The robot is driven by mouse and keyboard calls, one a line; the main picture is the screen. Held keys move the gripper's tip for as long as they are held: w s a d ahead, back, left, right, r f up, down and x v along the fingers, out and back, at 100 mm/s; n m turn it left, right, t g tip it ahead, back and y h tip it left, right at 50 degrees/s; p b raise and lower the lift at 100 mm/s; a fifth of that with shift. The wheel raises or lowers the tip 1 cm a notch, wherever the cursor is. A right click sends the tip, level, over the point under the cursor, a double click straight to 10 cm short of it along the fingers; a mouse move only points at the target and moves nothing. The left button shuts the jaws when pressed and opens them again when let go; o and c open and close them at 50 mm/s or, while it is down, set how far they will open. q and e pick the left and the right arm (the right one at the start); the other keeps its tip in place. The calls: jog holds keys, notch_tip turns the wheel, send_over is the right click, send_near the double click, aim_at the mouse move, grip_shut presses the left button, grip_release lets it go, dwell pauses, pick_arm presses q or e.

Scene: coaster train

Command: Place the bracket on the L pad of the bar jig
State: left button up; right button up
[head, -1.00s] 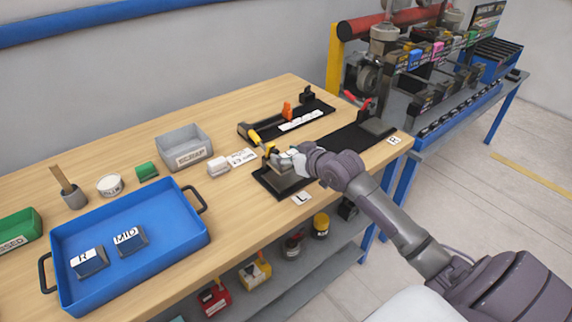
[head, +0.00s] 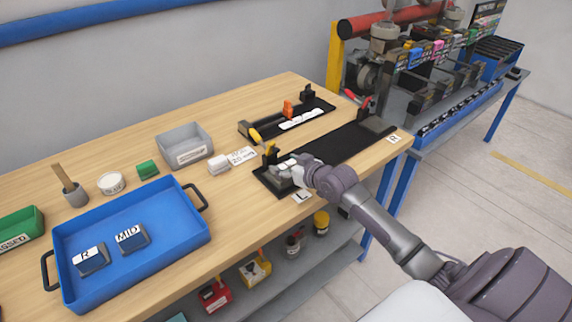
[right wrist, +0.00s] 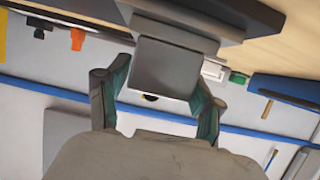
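The grey bracket (right wrist: 168,68) shows between the fingers of my right gripper (right wrist: 160,85) in the right wrist view. The fingers lie along its two sides, and I take them to be shut on it. In the head view my right gripper (head: 292,171) is at the L end of the black bar jig (head: 335,146), beside its yellow clamp (head: 270,153). The bracket is low over or on the L pad; contact cannot be told, as the gripper partly hides it. The L label (head: 302,197) lies in front. My left gripper is not in view.
A blue tray (head: 195,240) holds brackets marked R (head: 92,262) and MID (head: 132,239). A grey bin (head: 184,150) and a second black fixture (head: 300,121) stand behind. The R label (head: 394,139) is at the jig's right end. Bare wood lies between tray and jig.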

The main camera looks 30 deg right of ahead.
jog(key=shift+o, duration=0.7)
jog(key=shift+r, duration=0.2)
jog(key=v, duration=1.2)
jog(key=shift+b, duration=0.4)
jog(key=shift+f, duration=0.1)
